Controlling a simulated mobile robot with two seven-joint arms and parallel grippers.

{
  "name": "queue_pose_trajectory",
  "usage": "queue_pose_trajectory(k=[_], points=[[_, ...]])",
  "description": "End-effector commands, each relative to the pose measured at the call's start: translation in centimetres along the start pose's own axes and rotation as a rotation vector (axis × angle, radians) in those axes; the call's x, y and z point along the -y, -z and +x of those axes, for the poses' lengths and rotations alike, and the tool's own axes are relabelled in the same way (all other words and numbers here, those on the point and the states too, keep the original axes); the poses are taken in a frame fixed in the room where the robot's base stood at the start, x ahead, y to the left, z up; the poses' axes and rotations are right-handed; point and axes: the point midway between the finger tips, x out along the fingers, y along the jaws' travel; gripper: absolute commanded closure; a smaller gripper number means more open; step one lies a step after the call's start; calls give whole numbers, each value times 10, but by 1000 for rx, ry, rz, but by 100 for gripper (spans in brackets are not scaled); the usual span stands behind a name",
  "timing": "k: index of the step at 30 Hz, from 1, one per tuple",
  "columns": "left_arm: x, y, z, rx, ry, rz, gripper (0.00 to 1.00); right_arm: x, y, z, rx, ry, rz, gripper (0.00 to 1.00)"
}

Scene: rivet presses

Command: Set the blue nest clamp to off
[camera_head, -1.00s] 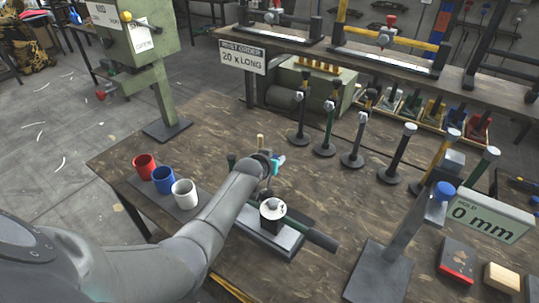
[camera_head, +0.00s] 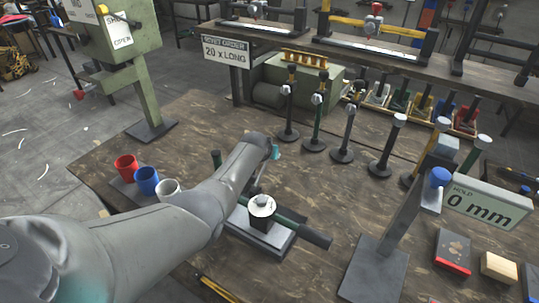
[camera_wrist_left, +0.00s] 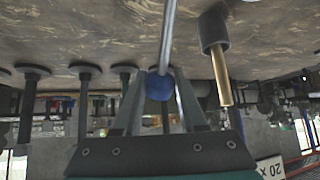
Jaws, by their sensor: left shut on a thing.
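The blue nest clamp shows in the left wrist view as a blue ball knob (camera_wrist_left: 159,86) on a thin metal rod. My left gripper (camera_wrist_left: 160,92) has its fingers on both sides of this knob and is shut on it. In the head view my left arm reaches over the bench, and its wrist hides the knob and most of the fingers. The nest fixture (camera_head: 262,206), a dark block with a white round top on a grey base, stands just in front of the wrist. My right gripper is not in view.
Red (camera_head: 126,167), blue (camera_head: 146,180) and white (camera_head: 167,188) cups stand left of my arm. Several upright posts stand behind the fixture. A stand with a blue knob (camera_head: 440,178) and a "0 mm" sign (camera_head: 488,203) is at right. A brass-tipped cylinder (camera_wrist_left: 216,45) is close beside my gripper.

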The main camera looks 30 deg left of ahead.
Motion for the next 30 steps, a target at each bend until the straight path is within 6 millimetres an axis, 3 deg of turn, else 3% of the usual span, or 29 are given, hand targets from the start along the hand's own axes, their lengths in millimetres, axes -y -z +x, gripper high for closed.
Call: queue_pose_trajectory(k=[10, 11, 18, 30], points=[[-1, -2, 1, 2, -2, -1, 100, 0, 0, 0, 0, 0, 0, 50], [-1, -2, 1, 2, -2, -1, 59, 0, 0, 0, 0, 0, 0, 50], [-1, -1, 0, 1, -2, 0, 32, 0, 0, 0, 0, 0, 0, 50], [0, 0, -4, 0, -1, 0, 30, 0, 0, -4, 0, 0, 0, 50]])
